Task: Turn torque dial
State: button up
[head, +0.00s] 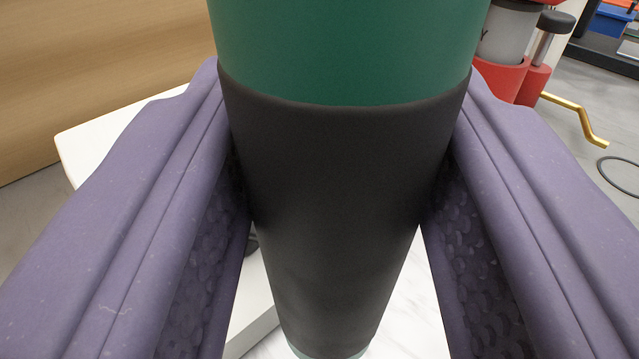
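A large upright cylinder fills the middle of the head view, with a green upper part (345,50) and a dark sleeve (335,200) below. A thin pale green edge shows at its bottom. My gripper (345,110) has its two purple, textured fingers on either side of the sleeve, and they appear to press against it. The contact faces are partly hidden by the cylinder. I see no scale or marks that show a torque dial.
A white surface (95,145) lies behind the left finger, with a wooden panel (90,60) beyond. At right are a red holder (505,80) with a grey cylinder (508,30), a gold hooked bar (580,115) and a black cable (605,160) on grey floor.

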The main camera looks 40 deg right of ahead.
jog(key=shift+f, duration=0.75)
jog(key=shift+f+b, duration=0.15)
jog(key=shift+b, duration=0.15)
jog(key=o, duration=1.2)
jog(key=shift+c, duration=0.2)
